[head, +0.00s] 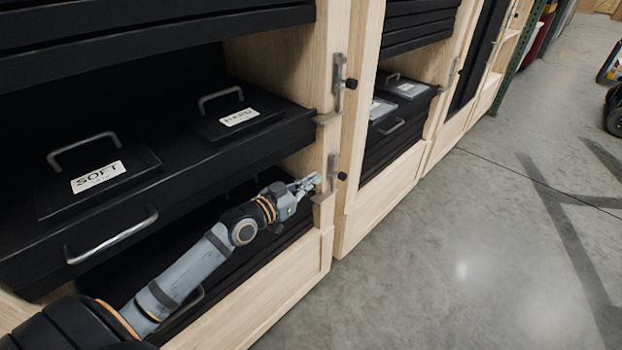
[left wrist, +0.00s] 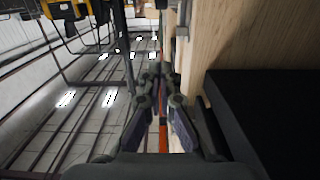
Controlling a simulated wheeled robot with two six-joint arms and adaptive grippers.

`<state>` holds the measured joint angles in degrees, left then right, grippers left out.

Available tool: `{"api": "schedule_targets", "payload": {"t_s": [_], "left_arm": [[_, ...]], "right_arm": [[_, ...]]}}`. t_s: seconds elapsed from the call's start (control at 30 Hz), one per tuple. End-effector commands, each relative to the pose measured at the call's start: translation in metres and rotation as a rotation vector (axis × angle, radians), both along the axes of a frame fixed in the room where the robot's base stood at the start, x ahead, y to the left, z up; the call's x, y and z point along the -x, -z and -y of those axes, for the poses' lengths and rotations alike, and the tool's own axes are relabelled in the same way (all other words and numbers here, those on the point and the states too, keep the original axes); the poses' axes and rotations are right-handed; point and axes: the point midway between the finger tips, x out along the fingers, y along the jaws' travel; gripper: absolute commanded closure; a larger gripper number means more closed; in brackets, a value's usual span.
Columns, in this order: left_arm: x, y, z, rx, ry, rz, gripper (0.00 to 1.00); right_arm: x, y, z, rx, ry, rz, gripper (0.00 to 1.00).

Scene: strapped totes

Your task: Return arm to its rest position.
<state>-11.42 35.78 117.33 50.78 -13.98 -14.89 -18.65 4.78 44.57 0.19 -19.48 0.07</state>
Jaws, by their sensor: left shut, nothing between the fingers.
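My left arm reaches in from the lower left in the head view. Its gripper (head: 308,183) is at the wooden cabinet post, close to the lower metal latch (head: 329,178). I cannot tell whether it touches the latch. In the left wrist view the gripper (left wrist: 160,115) points along the post, and its fingers are shut with nothing between them. My right gripper is in neither view.
A black drawer (head: 190,170) with lids labelled SOFT (head: 98,177) and HARD (head: 239,117) stands above my left arm. An upper latch (head: 339,85) is on the same wooden post (head: 322,60).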

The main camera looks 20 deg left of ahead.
Motion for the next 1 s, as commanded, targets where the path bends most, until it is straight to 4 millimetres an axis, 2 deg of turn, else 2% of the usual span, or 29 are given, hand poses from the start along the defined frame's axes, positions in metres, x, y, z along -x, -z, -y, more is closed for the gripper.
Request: {"api": "schedule_targets", "payload": {"t_s": [0.43,0.53,0.63,0.7,0.8,1.0], "left_arm": [[0.0,0.001,0.001,-0.001,0.001,-0.004,1.0],[0.011,0.02,0.013,-0.024,0.018,-0.071,1.0],[0.042,0.066,0.037,-0.094,0.04,-0.253,1.0],[0.072,0.099,0.047,-0.154,0.031,-0.406,1.0],[0.11,0.132,0.047,-0.219,-0.011,-0.594,1.0],[0.18,0.167,0.031,-0.293,-0.135,-0.892,1.0]], "right_arm": [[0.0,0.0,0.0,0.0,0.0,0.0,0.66],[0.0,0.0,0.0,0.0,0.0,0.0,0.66],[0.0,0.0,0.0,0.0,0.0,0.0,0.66],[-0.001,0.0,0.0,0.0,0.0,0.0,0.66],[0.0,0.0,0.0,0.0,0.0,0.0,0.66],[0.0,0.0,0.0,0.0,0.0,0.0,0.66]]}}
